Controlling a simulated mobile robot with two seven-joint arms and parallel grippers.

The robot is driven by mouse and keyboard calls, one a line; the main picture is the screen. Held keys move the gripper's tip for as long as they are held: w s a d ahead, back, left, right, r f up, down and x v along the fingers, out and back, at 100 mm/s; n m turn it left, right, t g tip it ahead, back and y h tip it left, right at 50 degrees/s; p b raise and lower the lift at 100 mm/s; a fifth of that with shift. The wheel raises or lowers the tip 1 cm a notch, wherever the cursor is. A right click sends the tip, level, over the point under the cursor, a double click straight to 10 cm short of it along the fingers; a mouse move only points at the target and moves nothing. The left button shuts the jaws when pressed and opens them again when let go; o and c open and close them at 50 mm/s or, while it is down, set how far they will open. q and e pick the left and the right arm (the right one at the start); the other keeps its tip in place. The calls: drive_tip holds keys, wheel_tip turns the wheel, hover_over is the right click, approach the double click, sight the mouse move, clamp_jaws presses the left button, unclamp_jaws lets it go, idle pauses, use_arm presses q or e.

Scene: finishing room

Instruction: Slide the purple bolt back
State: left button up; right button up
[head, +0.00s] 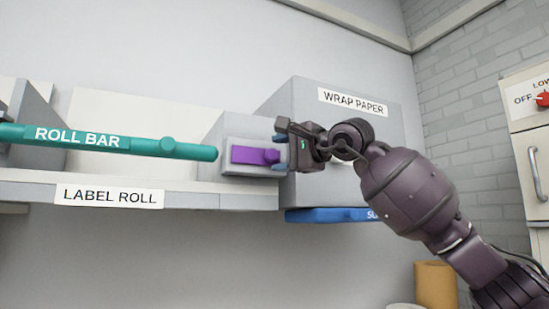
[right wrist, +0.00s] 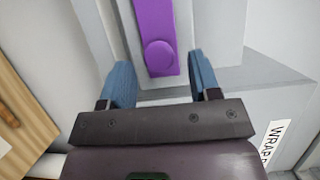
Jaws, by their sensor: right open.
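The purple bolt (head: 252,155) is a flat bar with a round knob. It sits in a pale grey holder (head: 232,170) at the right end of the shelf. In the right wrist view the bolt (right wrist: 154,25) runs up from its knob (right wrist: 160,57). My right gripper (head: 280,152) is at the bolt's right end. Its blue fingers (right wrist: 162,80) are apart, one on each side of the knob, with gaps between; I cannot tell whether the knob is fully between the tips. My left gripper is not in view.
A teal roll bar (head: 190,151) ends just left of the bolt's holder. A grey wrap paper box (head: 385,115) stands behind my right gripper. A blue piece (head: 315,215) lies below it. A cabinet with a red knob (head: 543,99) is at far right.

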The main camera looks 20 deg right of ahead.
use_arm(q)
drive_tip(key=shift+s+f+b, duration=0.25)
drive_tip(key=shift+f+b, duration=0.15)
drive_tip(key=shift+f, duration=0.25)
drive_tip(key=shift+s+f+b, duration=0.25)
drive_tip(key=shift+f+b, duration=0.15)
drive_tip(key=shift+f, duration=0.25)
use_arm(e)
drive_tip(key=v, duration=0.8)
drive_tip(key=shift+s+d, duration=0.15)
drive_tip(key=shift+s, duration=0.1)
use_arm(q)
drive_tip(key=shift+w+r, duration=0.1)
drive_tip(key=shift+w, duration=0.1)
